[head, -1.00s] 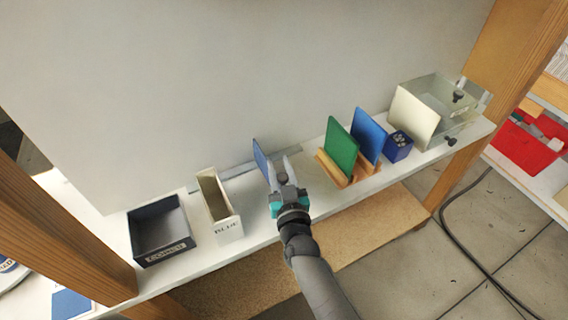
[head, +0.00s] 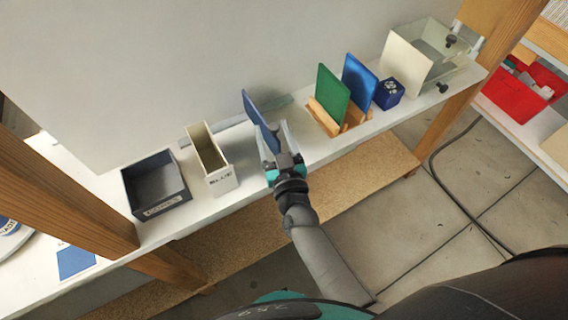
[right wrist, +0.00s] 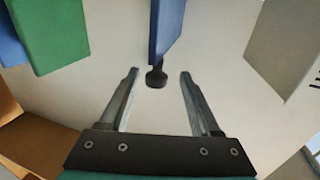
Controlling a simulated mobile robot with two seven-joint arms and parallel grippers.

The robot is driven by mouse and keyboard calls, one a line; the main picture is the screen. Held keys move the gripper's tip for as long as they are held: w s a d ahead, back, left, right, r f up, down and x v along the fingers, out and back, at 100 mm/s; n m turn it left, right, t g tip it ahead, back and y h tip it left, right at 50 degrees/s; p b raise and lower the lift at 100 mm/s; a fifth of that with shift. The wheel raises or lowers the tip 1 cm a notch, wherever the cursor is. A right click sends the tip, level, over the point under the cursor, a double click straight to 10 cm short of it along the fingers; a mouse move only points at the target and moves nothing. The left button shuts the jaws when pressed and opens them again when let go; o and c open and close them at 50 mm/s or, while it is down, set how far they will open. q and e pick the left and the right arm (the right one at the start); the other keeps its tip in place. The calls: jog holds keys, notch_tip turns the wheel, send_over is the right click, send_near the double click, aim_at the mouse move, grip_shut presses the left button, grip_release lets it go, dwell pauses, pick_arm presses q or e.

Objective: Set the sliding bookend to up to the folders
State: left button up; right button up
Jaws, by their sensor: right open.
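The sliding bookend is a thin blue upright plate (head: 256,112) at a pale rail on the white shelf. In the right wrist view the blue plate (right wrist: 166,28) has a dark round knob (right wrist: 156,77) at its lower end. My right gripper (head: 273,140) is open, with its fingers at the plate's near edge. In the right wrist view the knob shows between the spread fingertips, with a gap on each side. A green folder (head: 326,97) and a blue folder (head: 358,82) stand tilted in a wooden rack (head: 326,120), right of the bookend and apart from it. My left gripper is out of view.
A white box labelled BLUE (head: 221,181) and a dark tray (head: 157,197) stand left of the bookend. A small blue box (head: 389,93) and a clear bin (head: 447,73) are right of the folders. The shelf (head: 312,148) is clear between bookend and rack.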

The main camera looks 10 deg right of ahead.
jog(key=s, duration=1)
jog(key=shift+s+d, duration=0.35)
jog(key=shift+d, duration=0.05)
jog(key=s+d+f+n+g+y+b, duration=0.15)
jog(key=s+f+g, duration=0.25)
jog(key=f, duration=1)
jog(key=s+f+n+g+b, duration=0.1)
jog(key=s+f+g+b, duration=0.3)
jog(key=f, duration=0.9)
jog(key=s+d+f+g+h+b, duration=0.1)
jog(key=s+d+f+g, duration=0.2)
jog(key=s+f, duration=0.3)
jog(key=s+d+f+g+h+b, duration=0.1)
jog(key=s+d+f+g, duration=0.2)
jog(key=s+f, duration=0.3)
jog(key=s+d+f+m+g+h+b, duration=0.1)
jog(key=s+d+f+g, duration=0.2)
jog(key=s, duration=0.7)
notch_tip(320, 180, down, 4)
jog(key=shift+d+r, duration=0.15)
jog(key=shift+d, duration=1.1)
